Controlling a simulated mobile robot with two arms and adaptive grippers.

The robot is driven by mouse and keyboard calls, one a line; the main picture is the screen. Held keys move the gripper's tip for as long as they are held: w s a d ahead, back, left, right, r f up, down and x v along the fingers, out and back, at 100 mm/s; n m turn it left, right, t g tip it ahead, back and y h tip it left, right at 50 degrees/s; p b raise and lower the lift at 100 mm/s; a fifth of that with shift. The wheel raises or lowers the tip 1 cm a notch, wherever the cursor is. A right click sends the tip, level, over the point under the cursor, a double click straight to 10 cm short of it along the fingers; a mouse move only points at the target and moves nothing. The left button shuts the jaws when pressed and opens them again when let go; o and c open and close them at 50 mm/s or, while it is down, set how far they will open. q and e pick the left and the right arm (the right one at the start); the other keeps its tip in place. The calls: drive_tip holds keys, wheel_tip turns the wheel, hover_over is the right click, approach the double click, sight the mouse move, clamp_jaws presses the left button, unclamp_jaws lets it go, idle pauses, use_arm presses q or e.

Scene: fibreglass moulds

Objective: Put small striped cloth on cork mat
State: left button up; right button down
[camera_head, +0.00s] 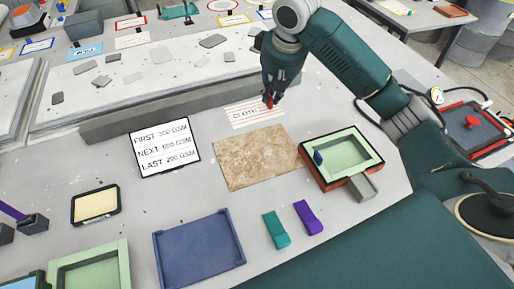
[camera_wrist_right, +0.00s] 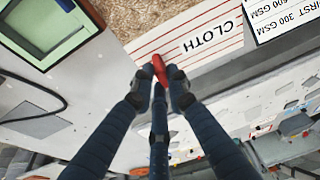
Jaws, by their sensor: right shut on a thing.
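The striped cloth (camera_head: 240,122), white with red stripes and marked CLOTH, lies flat behind the brown cork mat (camera_head: 255,165). In the wrist view the cloth (camera_wrist_right: 165,45) stretches ahead of the fingertips, with the cork mat (camera_wrist_right: 150,12) beyond it. My right gripper (camera_head: 270,99) is at the cloth's right end, shut on a small red piece (camera_wrist_right: 160,68). The red piece overlaps the cloth's edge in the wrist view; I cannot tell whether it is joined to the cloth. The cork mat looks bare. My left gripper is not in view.
A green and orange mould (camera_head: 376,150) stands right of the cork mat. A white sign (camera_head: 165,147) stands to the left. A blue tray (camera_head: 200,252), a teal block (camera_head: 277,230) and a purple block (camera_head: 308,218) are in front. A grey ledge (camera_head: 110,128) runs behind.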

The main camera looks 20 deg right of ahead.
sight(275, 108)
drive_tip(key=f, duration=0.3)
drive_tip(key=d+f+p, duration=0.1)
drive_tip(key=f, duration=0.1)
drive_tip(key=shift+s, duration=0.25)
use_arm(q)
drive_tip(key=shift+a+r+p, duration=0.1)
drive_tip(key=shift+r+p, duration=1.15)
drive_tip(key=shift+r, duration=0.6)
use_arm(e)
drive_tip(key=shift+w+f, duration=0.15)
drive_tip(key=shift+f, duration=3.65)
drive_tip(key=shift+w+f, duration=0.1)
drive_tip(key=shift+f, duration=3.65)
drive_tip(key=shift+f, duration=0.1)
drive_tip(key=c, duration=1.7)
unclamp_jaws()
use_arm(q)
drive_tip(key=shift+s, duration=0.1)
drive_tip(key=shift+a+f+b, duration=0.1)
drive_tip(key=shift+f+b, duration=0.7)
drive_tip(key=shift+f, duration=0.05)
use_arm(e)
drive_tip(key=v, duration=1.2)
drive_tip(key=shift+w, duration=0.1)
